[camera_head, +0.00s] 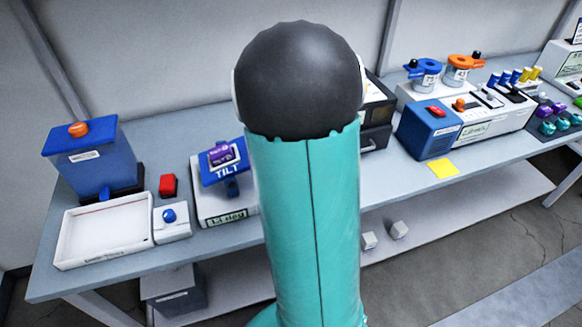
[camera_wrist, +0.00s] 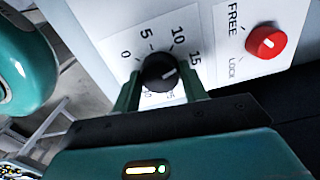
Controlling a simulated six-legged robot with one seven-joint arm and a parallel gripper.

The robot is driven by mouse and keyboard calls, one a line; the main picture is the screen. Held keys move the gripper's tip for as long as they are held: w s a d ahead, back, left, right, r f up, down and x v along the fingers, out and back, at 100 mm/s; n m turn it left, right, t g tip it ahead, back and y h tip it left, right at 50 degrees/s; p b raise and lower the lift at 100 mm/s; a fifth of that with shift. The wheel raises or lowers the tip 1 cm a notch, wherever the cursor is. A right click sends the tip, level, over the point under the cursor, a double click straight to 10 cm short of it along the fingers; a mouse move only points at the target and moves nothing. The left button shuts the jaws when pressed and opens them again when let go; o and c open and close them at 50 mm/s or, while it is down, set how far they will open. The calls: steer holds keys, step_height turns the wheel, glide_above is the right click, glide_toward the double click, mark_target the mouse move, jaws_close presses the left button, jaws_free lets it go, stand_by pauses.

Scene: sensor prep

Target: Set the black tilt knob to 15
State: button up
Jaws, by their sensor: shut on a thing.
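In the wrist view, the black tilt knob (camera_wrist: 153,79) sits on a white panel with a printed scale around it. Its white mark points right and slightly up, roughly toward the 15. My gripper (camera_wrist: 160,88) is shut on the knob, with one green finger on each side. In the head view, the tilt unit (camera_head: 205,206) with a blue TILT plate (camera_head: 226,170) stands on the bench left of my arm. Its small green readout is too small to read surely. My arm hides the knob and gripper in the head view.
A red knob (camera_wrist: 266,43) marked FREE and LOCK is right of the black knob; its setting is unclear. In the head view, a white tray (camera_head: 68,263), blue box (camera_head: 62,170) and red block (camera_head: 168,185) are left. A blue unit (camera_head: 418,136) and yellow note (camera_head: 443,168) are right.

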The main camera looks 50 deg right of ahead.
steer(key=shift+m, duration=1.5)
steer(key=o, duration=1)
step_height(320, 180, up, 14)
steer(key=shift+s+f, duration=0.1)
steer(key=shift+s, duration=0.05)
